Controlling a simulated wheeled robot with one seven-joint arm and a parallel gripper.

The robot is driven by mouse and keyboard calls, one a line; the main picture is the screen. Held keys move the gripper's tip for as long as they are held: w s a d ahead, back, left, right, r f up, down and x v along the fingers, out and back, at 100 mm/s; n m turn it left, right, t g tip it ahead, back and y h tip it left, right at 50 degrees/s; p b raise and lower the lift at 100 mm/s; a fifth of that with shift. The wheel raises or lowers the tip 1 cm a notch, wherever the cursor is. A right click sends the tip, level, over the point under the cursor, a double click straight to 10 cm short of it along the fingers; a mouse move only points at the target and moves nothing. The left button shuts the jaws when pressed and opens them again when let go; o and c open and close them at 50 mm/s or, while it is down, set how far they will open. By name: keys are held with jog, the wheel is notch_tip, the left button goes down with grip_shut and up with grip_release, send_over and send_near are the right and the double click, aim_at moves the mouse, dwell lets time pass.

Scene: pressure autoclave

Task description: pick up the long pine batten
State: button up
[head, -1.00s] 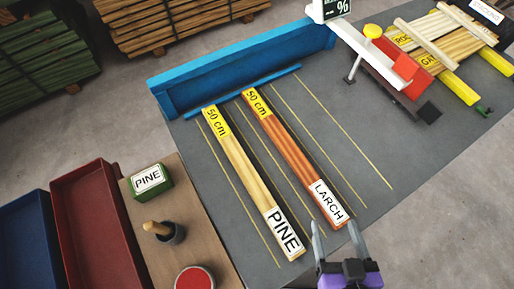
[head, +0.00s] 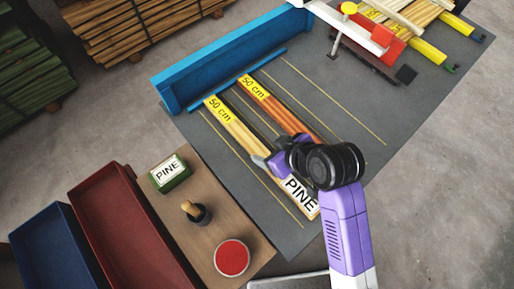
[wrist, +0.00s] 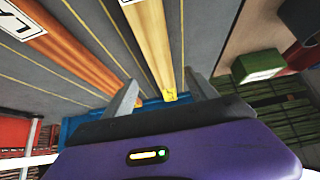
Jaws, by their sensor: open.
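The long pine batten (head: 236,132) lies flat on the grey table, with a yellow "50 cm" mark at its far end and a white PINE label at its near end. My gripper (head: 267,163) is over its nearer half. In the wrist view, my open gripper (wrist: 163,92) has a finger on each side of the pine batten (wrist: 150,38), with space on both sides. I cannot tell how high the fingertips are above the table. The orange larch batten (head: 280,111) lies parallel on the right, its near end and label hidden by my arm.
A blue stop wall (head: 230,62) runs along the table's back edge. A small board at left holds a green PINE block (head: 170,174), a stamp (head: 196,212) and a red pad (head: 232,258). Red (head: 112,205) and blue (head: 45,240) trays stand farther left.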

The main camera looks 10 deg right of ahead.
aim_at(258, 150)
jog(key=shift+s+f+p+x, duration=0.1)
jog(key=shift+p+x, duration=0.05)
jog(key=shift+x, duration=1.1)
jog(key=shift+s+f+p+x, duration=0.1)
jog(key=shift+p+x, duration=0.05)
jog(key=shift+x, duration=1.1)
jog(key=shift+s+f+p+x, duration=0.1)
jog(key=shift+s+p+x, duration=0.05)
jog(key=shift+x, duration=1.1)
jog(key=shift+d, duration=0.15)
grip_shut()
